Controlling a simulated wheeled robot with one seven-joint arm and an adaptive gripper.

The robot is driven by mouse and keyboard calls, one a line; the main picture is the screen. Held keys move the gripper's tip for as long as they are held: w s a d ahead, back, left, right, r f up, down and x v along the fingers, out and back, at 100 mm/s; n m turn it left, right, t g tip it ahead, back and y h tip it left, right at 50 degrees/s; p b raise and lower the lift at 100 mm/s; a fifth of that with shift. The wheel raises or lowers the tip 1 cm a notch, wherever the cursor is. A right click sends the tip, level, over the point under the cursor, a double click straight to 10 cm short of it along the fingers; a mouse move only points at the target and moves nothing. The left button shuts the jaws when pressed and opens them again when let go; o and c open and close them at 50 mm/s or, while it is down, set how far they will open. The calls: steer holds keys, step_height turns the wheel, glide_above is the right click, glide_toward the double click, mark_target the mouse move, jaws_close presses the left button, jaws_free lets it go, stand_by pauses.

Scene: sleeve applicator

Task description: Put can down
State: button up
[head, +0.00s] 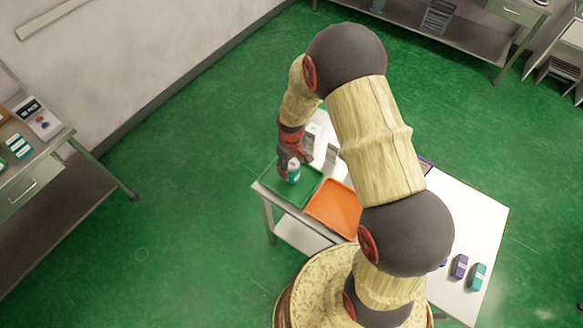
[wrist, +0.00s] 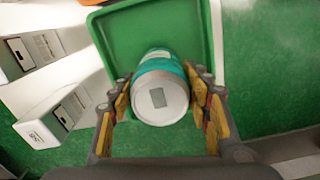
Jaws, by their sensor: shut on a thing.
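The can (wrist: 160,95) is teal and white, with a silvery end that carries a grey square mark. In the wrist view that end faces the camera. My gripper (wrist: 160,97) is shut on the can, with a yellow-padded finger on each side. In the head view the can (head: 293,172) shows below my gripper (head: 293,165), over the green tray (head: 275,186). The green tray also lies behind the can in the wrist view (wrist: 112,35). I cannot tell whether the can touches the tray floor.
An orange tray (head: 333,209) sits beside the green tray on the white table (head: 470,215). White boxes (wrist: 58,118) stand close to the green tray. Purple (head: 460,266) and teal (head: 478,277) items stand at the table's right end. My arm hides the table's middle.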

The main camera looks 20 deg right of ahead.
steer(key=shift+f, duration=0.15)
steer(key=o, duration=1.4)
steer(key=shift+o, duration=0.3)
